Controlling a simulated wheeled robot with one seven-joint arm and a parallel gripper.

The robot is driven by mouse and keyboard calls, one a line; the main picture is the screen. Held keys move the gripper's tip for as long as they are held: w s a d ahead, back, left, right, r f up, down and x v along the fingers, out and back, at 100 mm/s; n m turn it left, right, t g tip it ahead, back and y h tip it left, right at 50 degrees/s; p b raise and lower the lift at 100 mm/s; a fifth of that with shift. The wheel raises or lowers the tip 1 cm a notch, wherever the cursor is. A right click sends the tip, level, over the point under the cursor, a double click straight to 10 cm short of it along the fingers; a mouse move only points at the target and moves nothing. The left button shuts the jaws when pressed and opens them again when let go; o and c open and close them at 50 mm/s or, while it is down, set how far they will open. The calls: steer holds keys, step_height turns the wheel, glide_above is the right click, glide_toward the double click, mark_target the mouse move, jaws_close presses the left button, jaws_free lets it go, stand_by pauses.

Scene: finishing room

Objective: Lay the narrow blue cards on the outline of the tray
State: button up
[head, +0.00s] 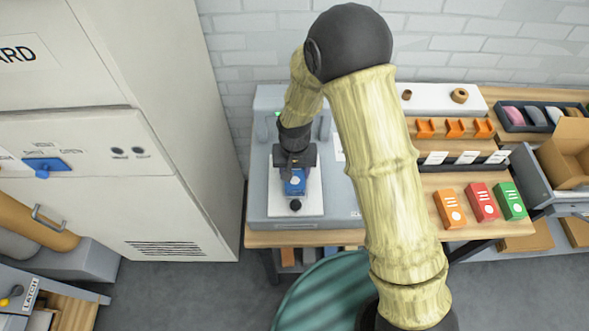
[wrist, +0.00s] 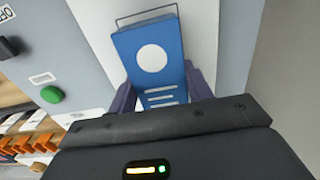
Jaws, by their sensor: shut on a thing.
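My gripper (head: 294,172) is shut on a blue card (head: 295,187) with a white disc and white lines. In the wrist view the card (wrist: 152,58) stands between the two purple fingers (wrist: 163,88). The white tray (head: 313,203) of the grey machine is under the card. A thin dark outline (wrist: 147,15) shows on the tray just past the card's far end; the card covers the rest of it. The card lies over or very close to the tray; I cannot tell whether it touches. No other blue card is clearly seen.
The grey machine (head: 259,190) has a green button (wrist: 51,94) and a black knob (head: 296,206). A tall white cabinet (head: 185,190) stands close on the left.

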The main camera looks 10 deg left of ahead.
stand_by(0.4)
steer(key=o, duration=1.7)
steer(key=shift+o, duration=0.2)
steer(key=shift+r, duration=0.1)
steer(key=shift+r+p, duration=0.8)
steer(key=shift+r, duration=0.15)
steer(key=shift+r+p, duration=2.2)
steer(key=shift+r, duration=0.85)
